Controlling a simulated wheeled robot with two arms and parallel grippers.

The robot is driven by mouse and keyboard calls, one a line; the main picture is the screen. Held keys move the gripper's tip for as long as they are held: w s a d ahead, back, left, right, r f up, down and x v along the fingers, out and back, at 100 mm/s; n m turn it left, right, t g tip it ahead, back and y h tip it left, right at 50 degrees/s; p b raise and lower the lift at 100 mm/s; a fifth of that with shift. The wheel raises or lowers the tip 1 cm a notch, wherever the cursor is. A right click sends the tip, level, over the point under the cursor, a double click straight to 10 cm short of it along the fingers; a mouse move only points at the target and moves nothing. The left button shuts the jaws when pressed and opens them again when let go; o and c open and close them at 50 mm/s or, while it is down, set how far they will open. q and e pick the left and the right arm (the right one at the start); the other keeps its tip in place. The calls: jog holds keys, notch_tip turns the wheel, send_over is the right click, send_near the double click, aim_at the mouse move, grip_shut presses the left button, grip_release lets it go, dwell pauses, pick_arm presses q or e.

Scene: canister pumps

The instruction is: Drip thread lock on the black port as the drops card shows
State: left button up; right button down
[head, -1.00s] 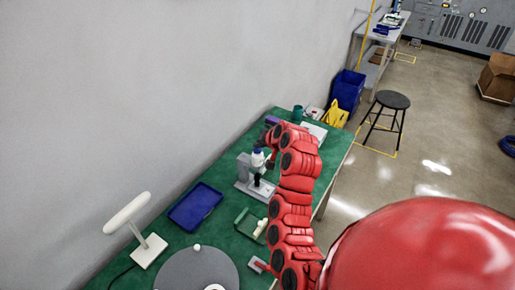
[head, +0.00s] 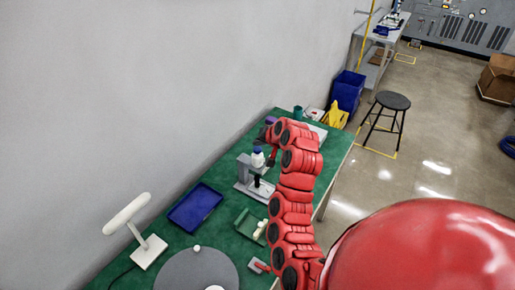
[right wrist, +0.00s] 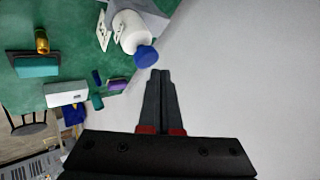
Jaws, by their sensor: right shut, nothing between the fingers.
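A white bottle with a blue cap (head: 258,158) stands upright at the grey stand (head: 243,172) on the green bench. In the right wrist view the white bottle (right wrist: 129,30) shows large, its blue cap pointing toward my fingertips. A small black part (head: 257,181) sits below the bottle on the stand; I cannot tell if it is the black port. My right gripper (right wrist: 160,76) is shut and empty, close beside the cap with a visible gap. White cards with dark marks (right wrist: 103,30) lie behind the bottle; the marks are too small to read. My left gripper is out of view.
A blue tray (head: 195,207), a white lamp (head: 148,250), a grey round plate (head: 190,272) and a green tray (head: 247,222) are on the bench (head: 222,240). A teal cup (head: 298,112) stands at the far end. The wall runs along the left.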

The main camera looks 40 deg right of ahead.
aim_at(257, 149)
jog(key=shift+r, duration=0.25)
jog(key=shift+r+p, duration=0.4)
jog(key=shift+r, duration=2.05)
dwell(0.9)
jog(key=shift+w+f+p, duration=0.25)
jog(key=shift+w+p, duration=0.15)
jog(key=shift+p, duration=0.3)
jog(key=shift+w+d+r+p, duration=0.1)
jog(key=shift+p, duration=0.35)
jog(key=r+p, duration=0.1)
jog(key=r, duration=0.1)
jog(key=s+r, duration=0.1)
jog(key=r, duration=0.1)
jog(key=shift+p, duration=0.4)
